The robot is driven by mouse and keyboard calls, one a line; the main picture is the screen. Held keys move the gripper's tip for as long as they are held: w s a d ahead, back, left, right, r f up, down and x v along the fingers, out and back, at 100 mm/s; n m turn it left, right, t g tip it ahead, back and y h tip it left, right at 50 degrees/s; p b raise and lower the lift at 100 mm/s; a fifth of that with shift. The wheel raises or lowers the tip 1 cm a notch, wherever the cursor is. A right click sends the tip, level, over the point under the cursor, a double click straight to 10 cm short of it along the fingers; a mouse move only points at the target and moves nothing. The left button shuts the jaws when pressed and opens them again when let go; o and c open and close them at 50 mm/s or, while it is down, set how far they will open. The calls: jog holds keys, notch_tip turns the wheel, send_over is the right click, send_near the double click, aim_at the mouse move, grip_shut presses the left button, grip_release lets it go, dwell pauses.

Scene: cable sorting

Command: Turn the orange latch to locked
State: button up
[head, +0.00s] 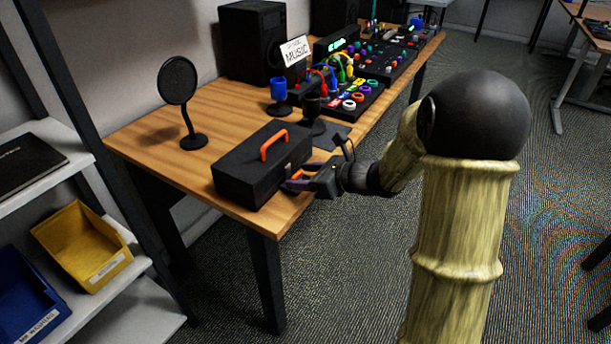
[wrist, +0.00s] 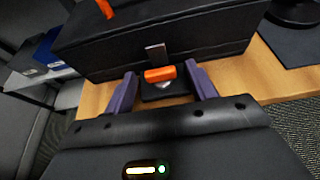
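A black toolbox (head: 250,172) with an orange carry handle (head: 274,145) on its lid stands at the near end of the wooden table. In the wrist view the orange latch (wrist: 160,74) is on the toolbox's front, its bar lying roughly level across the picture. A grey metal strip (wrist: 156,52) is just above it and a greyish part shows below. My gripper (head: 290,183) is at the toolbox's front. Its purple fingers are apart on either side of the latch, with gaps visible; it also shows in the wrist view (wrist: 161,82).
A shelf with a yellow bin (head: 84,245) stands at left. The table's front edge is close beneath my gripper.

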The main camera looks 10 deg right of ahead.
jog(key=c, duration=0.9)
jog(key=shift+o, duration=0.3)
jog(key=shift+w+d+r+n+g+y+p, duration=0.15)
jog(key=shift+n+g+y+p, duration=0.2)
jog(key=shift+p, duration=0.45)
jog(key=n+g+p, duration=0.1)
jog(key=n+g+y+p, duration=0.1)
jog(key=p, duration=0.1)
jog(key=n+g+p, duration=0.1)
jog(key=p, duration=0.1)
jog(key=shift+w+d+r+y, duration=0.1)
jog(key=shift+w+r+y, duration=0.1)
jog(key=shift+w+y, duration=0.05)
jog(key=n+g+p, duration=0.1)
jog(key=p, duration=0.1)
jog(key=n+g+p, duration=0.1)
jog(key=g+p, duration=0.1)
jog(key=shift+w+f+n+y+p, duration=0.1)
jog(key=shift+w+n+y+p, duration=0.1)
jog(key=shift+n+y+p, duration=0.15)
jog(key=shift+w+f+n+g+p, duration=0.1)
jog(key=shift+f+n+g+p, duration=0.05)
jog(key=shift+n+g+p, duration=0.45)
jog(key=shift+f+g, duration=0.1)
jog(key=shift+g, duration=0.15)
jog(key=o, duration=1)
